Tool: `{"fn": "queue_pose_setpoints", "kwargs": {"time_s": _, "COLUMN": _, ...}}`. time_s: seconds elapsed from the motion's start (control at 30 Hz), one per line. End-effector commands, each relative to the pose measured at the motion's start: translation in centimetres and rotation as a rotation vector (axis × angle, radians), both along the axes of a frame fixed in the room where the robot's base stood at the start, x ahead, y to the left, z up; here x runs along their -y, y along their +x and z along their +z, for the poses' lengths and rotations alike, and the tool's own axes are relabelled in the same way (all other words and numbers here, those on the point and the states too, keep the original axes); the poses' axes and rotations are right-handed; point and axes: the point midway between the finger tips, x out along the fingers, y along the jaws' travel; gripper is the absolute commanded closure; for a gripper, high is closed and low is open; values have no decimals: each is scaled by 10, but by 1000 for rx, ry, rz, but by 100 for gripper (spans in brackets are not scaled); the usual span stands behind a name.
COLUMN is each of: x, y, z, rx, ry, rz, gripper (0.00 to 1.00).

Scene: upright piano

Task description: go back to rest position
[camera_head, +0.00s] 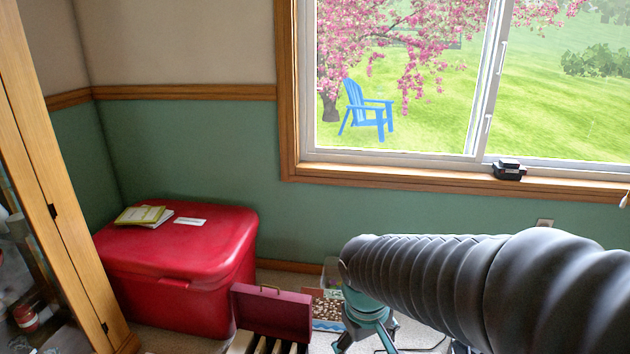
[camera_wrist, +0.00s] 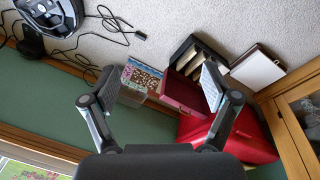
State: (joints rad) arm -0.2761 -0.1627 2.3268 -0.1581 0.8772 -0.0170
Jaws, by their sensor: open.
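My gripper (camera_wrist: 160,86) is open and empty in the wrist view, its two fingers spread wide apart with nothing between the pads. Beyond the fingers lie the floor and several boxes, seen from above. In the head view my dark ribbed arm reaches in from the lower right. A teal-and-grey part at its end hangs down in front of the wall, and the fingers cannot be made out clearly there.
A red chest (camera_head: 180,265) stands at the left with booklets (camera_head: 144,215) on its lid. An open maroon case (camera_head: 270,312) is on the carpet beside it. A wooden cabinet (camera_head: 62,200) edges the left. A window (camera_head: 400,90) with a black object (camera_head: 508,170) on its sill is behind. Cables (camera_wrist: 112,25) lie on the floor.

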Motion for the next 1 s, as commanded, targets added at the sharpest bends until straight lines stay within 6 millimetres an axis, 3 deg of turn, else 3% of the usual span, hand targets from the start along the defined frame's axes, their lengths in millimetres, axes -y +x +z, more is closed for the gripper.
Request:
{"fn": "queue_pose_setpoints", "kwargs": {"time_s": 0.2, "x": 20, "y": -47, "z": 29, "rx": 80, "ry": 116, "rz": -162, "gripper": 13}}
{"fn": "queue_pose_setpoints", "kwargs": {"time_s": 0.43, "x": 41, "y": -81, "z": 57, "rx": 216, "ry": 191, "rz": -267, "gripper": 13}}
{"fn": "queue_pose_setpoints", "kwargs": {"time_s": 0.7, "x": 61, "y": -95, "z": 89, "rx": 361, "ry": 208, "rz": -333, "gripper": 13}}
{"fn": "queue_pose_setpoints", "kwargs": {"time_s": 1.0, "x": 66, "y": -96, "z": 90, "rx": 369, "ry": 205, "rz": -351, "gripper": 13}}
